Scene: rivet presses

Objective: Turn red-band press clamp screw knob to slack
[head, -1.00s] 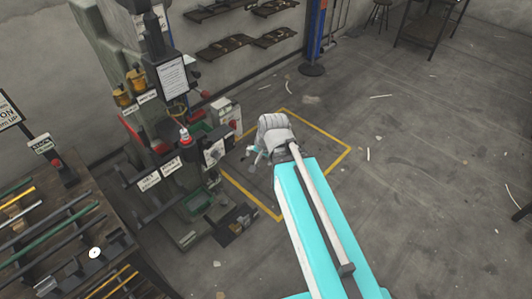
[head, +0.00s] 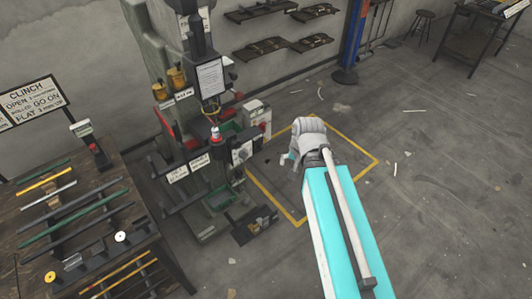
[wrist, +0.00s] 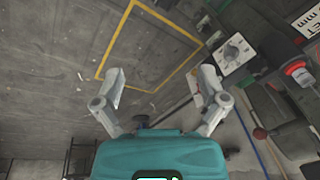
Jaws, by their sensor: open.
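A tall grey-green press (head: 140,42) stands against the wall at the left of the head view. A red-topped part (head: 215,133) sits at its front, above a box with a round dial (head: 243,152). In the wrist view this red-topped part (wrist: 298,72) and the dial box (wrist: 235,52) lie at the right. I cannot tell which part is the clamp screw knob. My gripper (head: 290,160) is right of the press and apart from it in the head view. The wrist view shows its two fingers (wrist: 162,80) spread wide with nothing between them.
A workbench (head: 30,225) with coloured rods is at the left, with a clinch sign (head: 30,102) behind it. A yellow floor outline (head: 355,142) lies around and beyond my gripper. Wall racks (head: 265,47) and a blue post (head: 352,45) stand behind. The floor at right is mostly clear.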

